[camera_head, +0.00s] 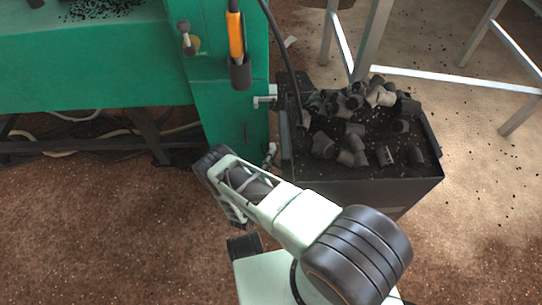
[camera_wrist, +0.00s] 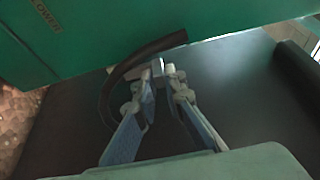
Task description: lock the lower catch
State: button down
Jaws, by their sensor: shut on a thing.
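The green machine (camera_head: 225,110) stands at the left of the bin, and its panel (camera_wrist: 130,35) fills the top of the wrist view with the word LOWER on it. The lower catch (camera_head: 270,153) is a small metal piece low on the machine's right edge, beside the bin. In the wrist view my gripper (camera_wrist: 165,74) is shut on the lower catch, a small grey metal part (camera_wrist: 157,67) showing at the fingertips. The fingers hide much of the catch. In the head view my arm covers the fingers.
The upper catch (camera_head: 265,97) sits higher on the same edge. A black bin (camera_head: 370,190) with dark plugs stands close at the right; its dark wall (camera_wrist: 235,85) is behind my fingers. A dark curved piece (camera_wrist: 125,70) arcs beside the fingers. Metal legs (camera_head: 440,80) stand behind.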

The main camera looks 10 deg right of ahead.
jog(key=n, duration=0.1)
jog(key=a+n+t, duration=0.1)
jog(key=n, duration=0.1)
jog(key=shift+w+a+f, duration=0.15)
jog(key=shift+w+f, duration=0.05)
dwell(0.3)
jog(key=c, duration=2)
grip_release()
jog(key=shift+r, duration=0.15)
